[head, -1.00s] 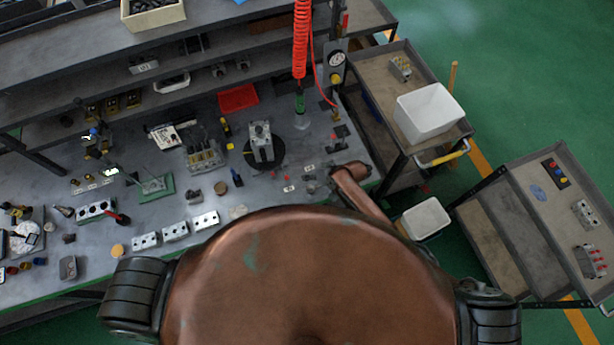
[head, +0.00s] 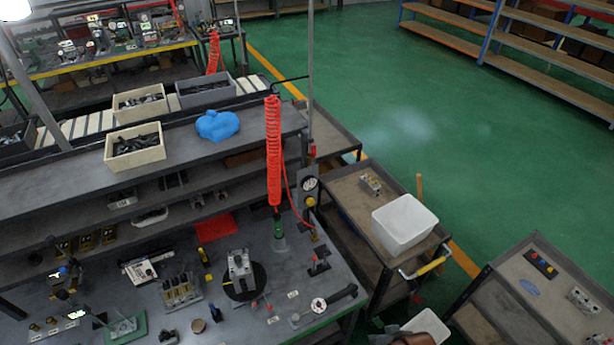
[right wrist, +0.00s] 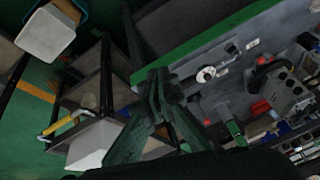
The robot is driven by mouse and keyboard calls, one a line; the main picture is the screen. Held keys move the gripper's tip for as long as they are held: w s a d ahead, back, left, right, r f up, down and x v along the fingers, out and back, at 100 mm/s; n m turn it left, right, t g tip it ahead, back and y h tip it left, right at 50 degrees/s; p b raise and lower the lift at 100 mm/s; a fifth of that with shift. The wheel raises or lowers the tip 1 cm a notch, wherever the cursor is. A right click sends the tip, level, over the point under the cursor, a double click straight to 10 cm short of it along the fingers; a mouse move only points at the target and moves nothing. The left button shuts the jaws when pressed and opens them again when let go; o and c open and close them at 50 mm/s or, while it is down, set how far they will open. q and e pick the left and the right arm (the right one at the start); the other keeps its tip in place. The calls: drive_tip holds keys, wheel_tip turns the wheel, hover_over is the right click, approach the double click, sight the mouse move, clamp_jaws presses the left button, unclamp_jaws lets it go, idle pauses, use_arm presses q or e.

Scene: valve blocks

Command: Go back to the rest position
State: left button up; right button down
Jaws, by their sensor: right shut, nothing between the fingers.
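My right gripper (right wrist: 160,80) shows in the right wrist view with its dark fingers together and nothing between them. It is beside the green-edged workbench (right wrist: 210,40), apart from the parts on it. In the head view only a small brown piece of my arm shows at the bottom edge, right of the bench. The grey workbench (head: 330,275) fills the lower left there. A metal valve block (head: 240,268) stands on a round dark base on it. My left gripper is in neither current view.
A cart with a white bin (head: 403,224) stands right of the bench, and a second cart (head: 520,285) is further right. Another white bin (head: 428,325) sits low between them. A red coiled hose (head: 273,150) hangs over the bench. Green floor beyond is open.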

drive_tip(key=s+d+r+m+h, duration=0.25)
drive_tip(key=s+d+r, duration=0.35)
drive_tip(key=s+d, duration=0.6)
wheel_tip(320, 180, down, 43)
drive_tip(key=n+g+b, duration=0.1)
drive_tip(key=g+b, duration=0.1)
drive_tip(key=b, duration=1.1)
use_arm(q)
wheel_tip(320, 180, down, 24)
drive_tip(key=s+b, duration=0.1)
drive_tip(key=b, duration=1)
drive_tip(key=shift+s, duration=0.15)
use_arm(e)
drive_tip(key=s+f, duration=1)
drive_tip(key=f, duration=0.4)
drive_tip(key=s+f+g, duration=0.1)
drive_tip(key=s+f, duration=0.9)
drive_tip(key=f, duration=0.4)
drive_tip(key=shift+a+f+n, duration=0.2)
drive_tip(key=shift+f+n, duration=0.15)
drive_tip(key=shift+f, duration=0.05)
use_arm(q)
drive_tip(key=shift+f, duration=0.1)
drive_tip(key=shift+c, duration=0.4)
use_arm(e)
drive_tip(key=c, duration=2.7)
unclamp_jaws()
